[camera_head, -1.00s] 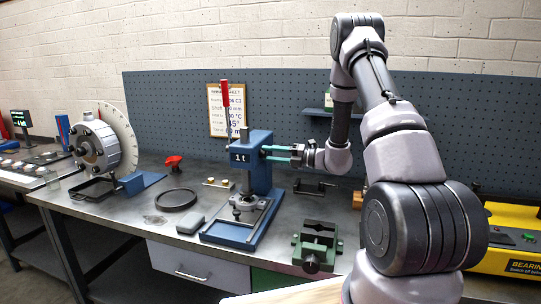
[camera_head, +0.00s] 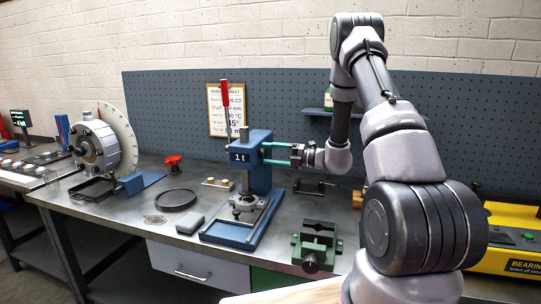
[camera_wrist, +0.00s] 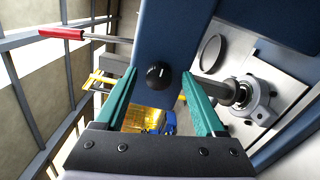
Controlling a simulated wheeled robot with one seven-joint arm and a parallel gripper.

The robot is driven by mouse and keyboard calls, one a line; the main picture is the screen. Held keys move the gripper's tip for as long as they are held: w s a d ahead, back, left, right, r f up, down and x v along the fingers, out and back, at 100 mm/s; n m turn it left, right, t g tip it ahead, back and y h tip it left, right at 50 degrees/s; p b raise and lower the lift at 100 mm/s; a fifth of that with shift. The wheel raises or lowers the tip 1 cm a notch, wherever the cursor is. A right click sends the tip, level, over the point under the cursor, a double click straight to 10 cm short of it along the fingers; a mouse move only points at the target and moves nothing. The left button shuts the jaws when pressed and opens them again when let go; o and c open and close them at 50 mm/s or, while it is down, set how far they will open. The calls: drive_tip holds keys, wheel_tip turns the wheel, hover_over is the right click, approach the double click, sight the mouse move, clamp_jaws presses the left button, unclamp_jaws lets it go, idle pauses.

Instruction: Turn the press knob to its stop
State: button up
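The blue press (camera_head: 262,178) marked "1t" stands on the bench, with a red-gripped lever at its top. In the wrist view, the press knob (camera_wrist: 158,75) is a dark round knob with a short white mark on the press's blue side. My gripper (camera_head: 266,153) points left at the press's right side, and its two teal fingers are open. In the wrist view, the fingertips lie to either side of the knob, with a visible gap on each side. I cannot tell how far they reach along it. The knob is not clear in the head view.
A green vise (camera_head: 316,245) stands in front, right of the press. The press lever (camera_wrist: 62,33) crosses the upper left of the wrist view.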

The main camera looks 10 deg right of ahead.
drive_tip(key=v, duration=1)
drive_tip(key=shift+s+d, duration=0.2)
drive_tip(key=shift+d, duration=0.1)
drive_tip(key=s+a+r+n+g+h, duration=0.2)
drive_tip(key=s+a+r+n+g, duration=0.25)
drive_tip(key=s+r+n, duration=0.35)
drive_tip(key=s+a+r+n+g+h, duration=0.2)
drive_tip(key=s+a+r+n+g, duration=0.25)
drive_tip(key=s+n, duration=0.4)
drive_tip(key=s+d+r+n+t+h, duration=0.4)
drive_tip(key=s+r+n+t+h, duration=0.3)
drive_tip(key=n, duration=1.2)
drive_tip(key=s+r+h, duration=0.2)
drive_tip(key=s, duration=0.1)
drive_tip(key=shift+s+r+h, duration=0.2)
drive_tip(key=shift+s+h, duration=0.1)
drive_tip(key=shift+s, duration=0.1)
